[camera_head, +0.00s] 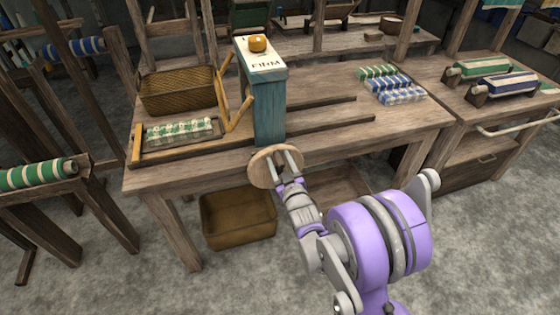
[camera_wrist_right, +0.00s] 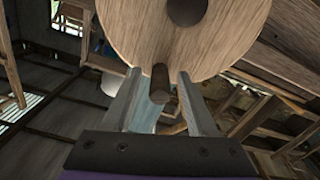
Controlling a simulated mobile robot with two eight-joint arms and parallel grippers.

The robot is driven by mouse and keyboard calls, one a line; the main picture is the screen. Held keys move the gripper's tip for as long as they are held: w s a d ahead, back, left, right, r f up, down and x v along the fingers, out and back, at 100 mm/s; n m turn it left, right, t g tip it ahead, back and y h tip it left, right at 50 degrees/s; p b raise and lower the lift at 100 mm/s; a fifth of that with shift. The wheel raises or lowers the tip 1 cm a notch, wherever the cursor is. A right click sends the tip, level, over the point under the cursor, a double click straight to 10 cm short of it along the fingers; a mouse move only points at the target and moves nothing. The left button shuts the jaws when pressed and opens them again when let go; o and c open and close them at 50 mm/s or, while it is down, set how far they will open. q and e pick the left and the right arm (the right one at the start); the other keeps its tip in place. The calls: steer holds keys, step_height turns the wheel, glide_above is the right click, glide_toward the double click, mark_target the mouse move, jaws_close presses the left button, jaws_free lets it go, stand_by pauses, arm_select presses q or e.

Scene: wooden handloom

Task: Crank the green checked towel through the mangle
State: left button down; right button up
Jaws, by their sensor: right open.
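The mangle is a blue-green upright post (camera_head: 270,112) on the wooden table, with a round wooden crank disc (camera_head: 262,168) on its near side. The disc also fills the top of the right wrist view (camera_wrist_right: 235,30), with a short dark peg handle (camera_wrist_right: 159,84) near its lower edge. My right gripper (camera_head: 288,163) is at the disc. Its two fingers (camera_wrist_right: 158,88) stand open on either side of the peg, with gaps showing. The green checked towel (camera_head: 178,131) lies flat in the wooden tray left of the post. My left gripper is not in view.
A wicker basket (camera_head: 178,90) stands behind the towel. Folded green and blue checked cloths (camera_head: 392,84) lie on the table's right side. A brown bin (camera_head: 238,216) sits under the table. A side bench (camera_head: 480,95) with cloth rolls stands at right. The front floor is clear.

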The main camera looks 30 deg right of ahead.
jaws_close()
stand_by(1.4)
